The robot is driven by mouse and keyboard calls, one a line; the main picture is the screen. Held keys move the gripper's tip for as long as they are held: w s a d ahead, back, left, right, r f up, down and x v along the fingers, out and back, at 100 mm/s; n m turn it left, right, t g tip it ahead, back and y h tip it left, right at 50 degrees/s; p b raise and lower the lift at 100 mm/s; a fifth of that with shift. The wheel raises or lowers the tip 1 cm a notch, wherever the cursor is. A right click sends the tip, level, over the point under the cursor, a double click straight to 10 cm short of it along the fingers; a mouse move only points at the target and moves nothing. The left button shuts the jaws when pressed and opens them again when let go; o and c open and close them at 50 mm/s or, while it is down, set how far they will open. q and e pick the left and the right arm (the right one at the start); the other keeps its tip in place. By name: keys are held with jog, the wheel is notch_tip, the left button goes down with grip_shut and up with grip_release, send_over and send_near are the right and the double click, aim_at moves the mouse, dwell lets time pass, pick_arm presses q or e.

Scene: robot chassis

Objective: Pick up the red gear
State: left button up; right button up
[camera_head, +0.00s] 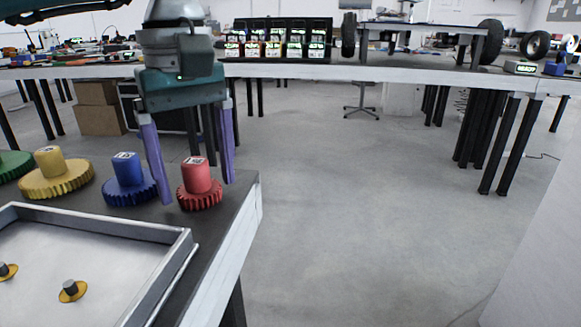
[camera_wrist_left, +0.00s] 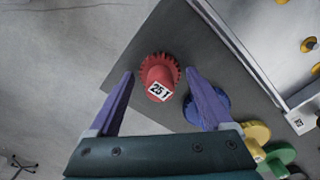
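The red gear (camera_head: 199,186) stands upright near the corner of the dark tabletop, at the right end of a row of gears. My left gripper (camera_head: 196,192) is open above it, with its purple fingers pointing down on either side. In the left wrist view the red gear (camera_wrist_left: 159,76) lies between and just ahead of the two spread fingertips (camera_wrist_left: 158,75), with a white label on its top. I cannot see any contact between the fingers and the gear. My right gripper is not in view.
A blue gear (camera_head: 129,179) sits close beside the left finger. A yellow gear (camera_head: 56,174) and a green gear (camera_head: 12,165) stand further left. A metal tray (camera_head: 186,248) with small pegs lies in front. Open floor is to the right.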

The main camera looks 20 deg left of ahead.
pick_arm(q)
grip_shut()
dwell(0.5)
jog(key=shift+r, duration=0.1)
